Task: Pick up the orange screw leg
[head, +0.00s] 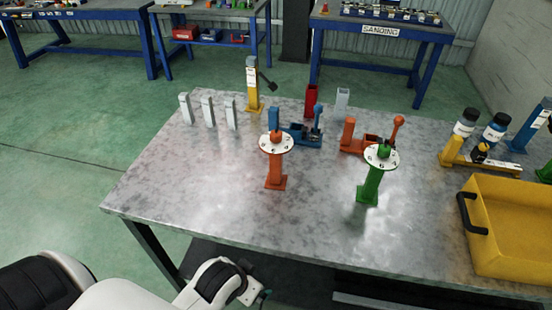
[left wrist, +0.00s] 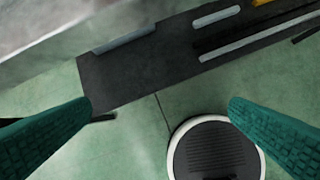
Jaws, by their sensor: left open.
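The orange screw leg (head: 275,171) stands upright on the metal table, with a white marked disc and an orange knob on top. A similar green screw leg (head: 371,180) stands to its right. My left gripper (left wrist: 160,103) is open and empty. Its two green fingers are wide apart over the floor and a dark shelf in the left wrist view. In the head view my left arm is low at the bottom, in front of the table's near edge, well short of the orange leg; its fingers are mostly hidden there. My right gripper is not in view.
The metal table (head: 160,180) has bare room left of and before the orange leg. Blue (head: 305,133) and orange (head: 372,143) clamp-like parts stand behind the legs. Small grey blocks (head: 208,111) and a yellow post (head: 253,85) stand behind left. A yellow bin (head: 515,225) is at right.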

